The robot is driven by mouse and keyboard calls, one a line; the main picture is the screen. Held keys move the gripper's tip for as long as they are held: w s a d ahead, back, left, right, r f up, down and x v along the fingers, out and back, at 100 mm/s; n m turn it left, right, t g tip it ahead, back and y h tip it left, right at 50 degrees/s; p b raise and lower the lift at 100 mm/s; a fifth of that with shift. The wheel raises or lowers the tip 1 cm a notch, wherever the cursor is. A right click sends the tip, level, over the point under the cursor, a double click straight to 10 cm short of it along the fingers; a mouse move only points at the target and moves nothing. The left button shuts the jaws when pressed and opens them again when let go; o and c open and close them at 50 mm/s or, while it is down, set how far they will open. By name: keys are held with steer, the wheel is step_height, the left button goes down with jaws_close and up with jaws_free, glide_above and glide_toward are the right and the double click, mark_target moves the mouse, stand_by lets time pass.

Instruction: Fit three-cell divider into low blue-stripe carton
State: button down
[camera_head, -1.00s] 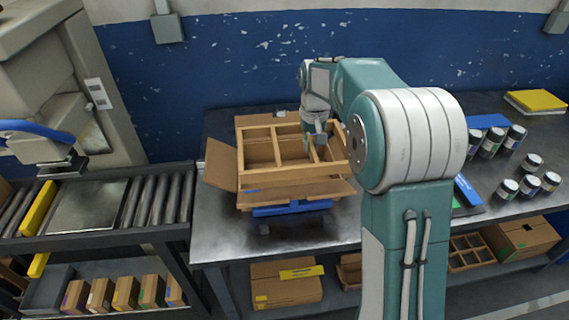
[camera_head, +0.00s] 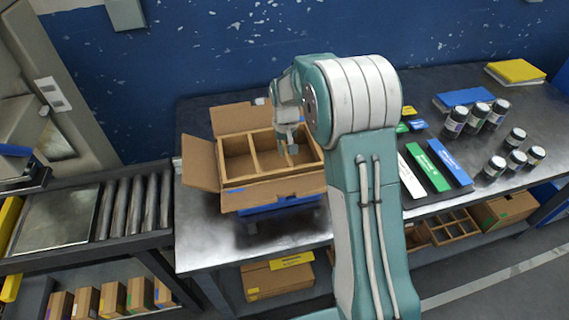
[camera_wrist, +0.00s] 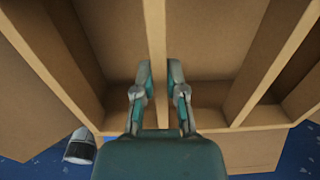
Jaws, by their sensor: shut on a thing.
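The three-cell divider (camera_head: 252,150), a tan wooden frame with crosswise partitions, sits level down inside the open low carton (camera_head: 202,163), with its rim near the carton's top edges. The carton's flaps are folded outward and a small blue mark shows on its front flap. My gripper (camera_head: 291,148) is above the right part of the divider. In the wrist view my gripper (camera_wrist: 160,75) has its two fingers on either side of one partition (camera_wrist: 155,40), shut on it. Whether the divider touches the carton's floor is hidden.
A blue support (camera_head: 280,206) is under the carton on the metal table (camera_head: 205,235). Dark jars (camera_head: 455,122) and green and blue strips (camera_head: 428,166) are at the right. A roller conveyor (camera_head: 135,205) is at the left.

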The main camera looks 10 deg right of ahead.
mark_target(285, 165)
steer(key=shift+d+f, duration=0.1)
steer(key=shift+f, duration=3.05)
steer(key=shift+f, duration=0.2)
steer(key=c, duration=0.7)
jaws_free()
